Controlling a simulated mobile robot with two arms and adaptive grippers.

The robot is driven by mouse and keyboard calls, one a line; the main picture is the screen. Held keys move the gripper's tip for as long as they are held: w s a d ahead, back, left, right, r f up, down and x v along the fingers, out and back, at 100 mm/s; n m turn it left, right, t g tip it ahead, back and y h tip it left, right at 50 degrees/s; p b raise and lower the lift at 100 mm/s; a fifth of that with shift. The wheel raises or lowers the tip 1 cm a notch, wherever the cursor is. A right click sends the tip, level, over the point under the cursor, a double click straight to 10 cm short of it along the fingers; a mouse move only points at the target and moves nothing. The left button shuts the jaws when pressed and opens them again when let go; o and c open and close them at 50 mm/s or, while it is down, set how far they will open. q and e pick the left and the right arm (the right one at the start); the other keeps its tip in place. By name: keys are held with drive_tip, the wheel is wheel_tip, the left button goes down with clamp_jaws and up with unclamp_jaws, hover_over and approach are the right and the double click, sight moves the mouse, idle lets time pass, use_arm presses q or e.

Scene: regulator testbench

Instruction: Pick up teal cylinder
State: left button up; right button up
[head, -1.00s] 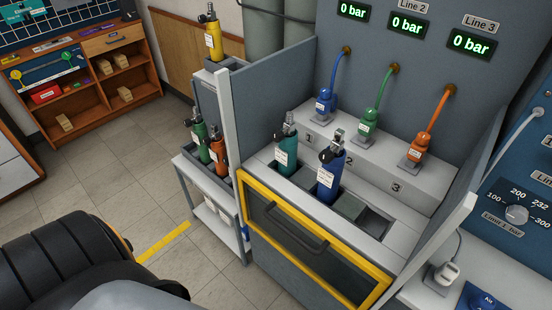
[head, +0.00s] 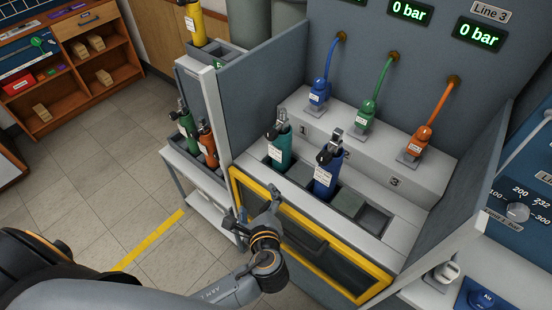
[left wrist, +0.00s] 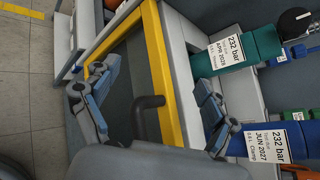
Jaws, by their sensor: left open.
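The teal cylinder (head: 279,152) stands upright in the left slot of the bench rack, with a white label and a dark valve on top. In the left wrist view the teal cylinder (left wrist: 263,45) lies sideways at the upper right, its label reading 232 bar, APR 2028. My left gripper (head: 255,206) is open and empty in front of the yellow-framed door, lower than the teal cylinder and apart from it. In the left wrist view my left gripper's (left wrist: 152,86) fingers are spread with the door and its handle behind them. My right gripper is not in view.
A blue cylinder (head: 325,175) stands close to the right of the teal one. The yellow-framed door (head: 336,262) is below the rack. Grey side panels flank the bench. A side stand holds green (head: 187,128), orange (head: 208,147) and yellow (head: 195,24) cylinders.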

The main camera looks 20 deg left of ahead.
sight(280, 153)
use_arm(q)
drive_tip(key=w+d+r+m+t, duration=0.1)
drive_tip(key=r+m, duration=0.1)
drive_tip(key=m, duration=0.1)
drive_tip(key=w+d+r+m+t, duration=0.1)
drive_tip(key=d+m+t, duration=0.1)
drive_tip(key=m, duration=0.1)
drive_tip(key=w+d+r+m+t, duration=0.1)
drive_tip(key=d+r+m+t, duration=0.1)
drive_tip(key=m, duration=0.1)
drive_tip(key=shift+w+r+h, duration=0.15)
drive_tip(key=shift+r+h, duration=0.15)
drive_tip(key=shift+r, duration=0.05)
drive_tip(key=p+x, duration=0.1)
drive_tip(key=x, duration=0.8)
drive_tip(key=shift+r, duration=0.2)
drive_tip(key=p+x, duration=0.1)
drive_tip(key=x, duration=0.3)
drive_tip(key=shift+w+a+f, duration=0.15)
drive_tip(key=shift+w, duration=0.15)
drive_tip(key=c, duration=1.5)
drive_tip(key=shift+c, duration=0.2)
